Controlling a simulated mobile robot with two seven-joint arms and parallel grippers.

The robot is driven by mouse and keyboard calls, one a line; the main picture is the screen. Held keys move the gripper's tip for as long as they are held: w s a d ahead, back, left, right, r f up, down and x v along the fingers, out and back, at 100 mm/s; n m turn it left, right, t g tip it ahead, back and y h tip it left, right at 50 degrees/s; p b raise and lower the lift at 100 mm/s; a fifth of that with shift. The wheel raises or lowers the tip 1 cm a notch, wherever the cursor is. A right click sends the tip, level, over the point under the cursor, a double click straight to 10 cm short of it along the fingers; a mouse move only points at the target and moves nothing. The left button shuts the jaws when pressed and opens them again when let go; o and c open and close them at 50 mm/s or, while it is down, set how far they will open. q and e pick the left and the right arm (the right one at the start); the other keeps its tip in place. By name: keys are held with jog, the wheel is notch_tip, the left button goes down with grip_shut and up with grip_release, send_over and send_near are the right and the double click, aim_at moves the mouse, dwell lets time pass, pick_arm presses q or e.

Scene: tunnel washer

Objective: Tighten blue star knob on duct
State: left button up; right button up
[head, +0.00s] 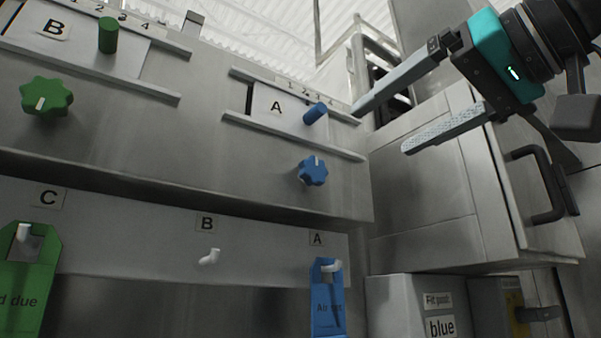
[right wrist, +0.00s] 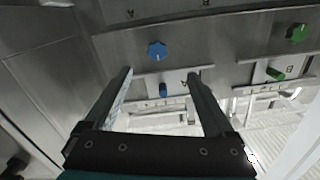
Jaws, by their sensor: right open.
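The blue star knob (head: 313,171) sits on the grey metal duct face, below the slide plate marked A (head: 277,106). A blue peg handle (head: 315,113) stands on the plate, right of the letter A. My right gripper (head: 378,128) is open and empty, up and to the right of the knob and apart from it. In the right wrist view the blue star knob (right wrist: 157,50) shows beyond the fingertips, and the blue peg (right wrist: 163,90) shows between the open fingers (right wrist: 160,73). My left gripper is not in view.
A green star knob (head: 46,97) and green peg (head: 107,35) are at the left by plate B. Below hang a green tag (head: 30,280) on hook C and a blue tag (head: 327,300) on hook A; hook B (head: 209,257) is bare. A dark handle (head: 545,185) stands out at right.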

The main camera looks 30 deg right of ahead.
jog(key=p, duration=0.2)
send_near(316, 170)
jog(key=shift+h, duration=0.3)
jog(key=w, duration=0.8)
jog(key=shift+a, duration=0.35)
jog(key=shift+w, duration=0.35)
jog(key=c, duration=1.4)
